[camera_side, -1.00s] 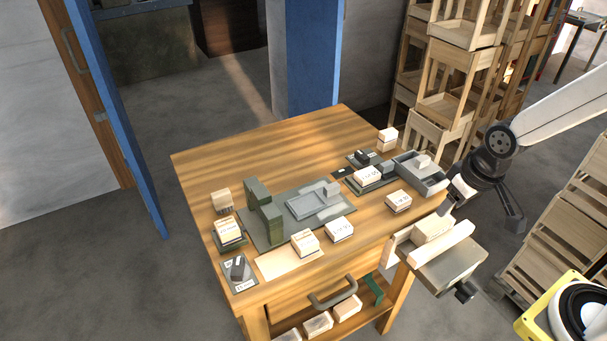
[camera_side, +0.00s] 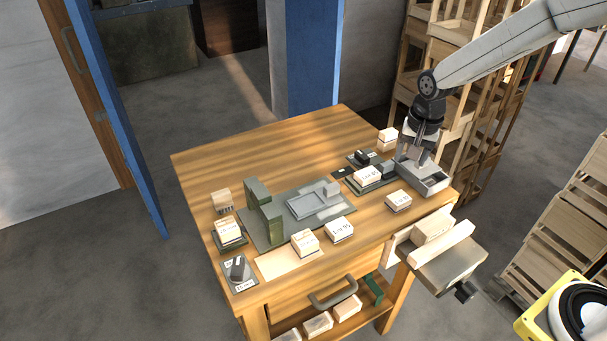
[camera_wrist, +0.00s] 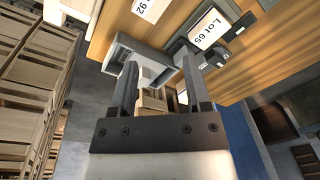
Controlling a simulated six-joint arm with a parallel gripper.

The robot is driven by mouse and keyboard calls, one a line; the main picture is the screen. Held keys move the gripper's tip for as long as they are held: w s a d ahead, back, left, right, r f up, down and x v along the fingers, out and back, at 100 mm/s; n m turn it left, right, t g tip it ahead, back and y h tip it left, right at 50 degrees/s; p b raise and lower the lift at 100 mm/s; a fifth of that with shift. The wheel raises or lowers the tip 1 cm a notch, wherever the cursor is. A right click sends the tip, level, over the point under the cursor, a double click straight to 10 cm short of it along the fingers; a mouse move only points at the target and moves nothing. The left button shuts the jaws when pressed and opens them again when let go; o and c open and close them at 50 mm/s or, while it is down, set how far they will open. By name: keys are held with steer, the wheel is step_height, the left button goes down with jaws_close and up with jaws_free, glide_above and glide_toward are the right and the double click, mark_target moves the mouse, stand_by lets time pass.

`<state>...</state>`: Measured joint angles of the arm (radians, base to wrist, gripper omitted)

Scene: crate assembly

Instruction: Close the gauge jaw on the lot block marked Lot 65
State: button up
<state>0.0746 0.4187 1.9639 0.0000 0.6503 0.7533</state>
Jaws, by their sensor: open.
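The block marked Lot 65 (camera_wrist: 208,28) is pale wood with a white label in the wrist view. It appears to be the labelled block (camera_side: 367,176) on a dark green base in the side view, though its label is hard to read there. A grey block (camera_side: 387,168), possibly the gauge jaw, stands just right of it. Right of that is a grey open tray (camera_side: 434,183), also in the wrist view (camera_wrist: 122,50). My gripper (camera_side: 417,158) points down over this tray. Its fingers (camera_wrist: 160,66) are apart in the wrist view. The light piece inside the tray is mostly hidden by the gripper.
Other labelled blocks stand around, including one (camera_side: 398,200) in front of the tray and one (camera_side: 339,230) nearer the front edge. A grey fixture (camera_side: 315,203) and a green bracket (camera_side: 262,210) occupy the middle. Wooden shelving (camera_side: 462,90) stands behind my arm. The table's back left is clear.

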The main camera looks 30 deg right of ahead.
mark_target(387, 163)
steer(key=shift+w+d+f+m+g, duration=0.2)
steer(key=shift+w+d+f+m, duration=0.45)
steer(key=shift+w+m, duration=0.9)
steer(key=shift+w+d+f+m+g, duration=0.2)
steer(key=shift+w+d+f+m, duration=0.45)
steer(key=shift+w+m, duration=0.9)
steer(key=shift+w+d+f+m+g, duration=0.2)
steer(key=shift+w+d+f+m, duration=0.2)
steer(key=shift+w+d+m, duration=1.1)
steer(key=shift+w+a+n, duration=0.3)
steer(key=shift+w+a, duration=0.1)
steer(key=shift+a, duration=0.25)
steer(key=shift+f, duration=3.9)
jaws_close()
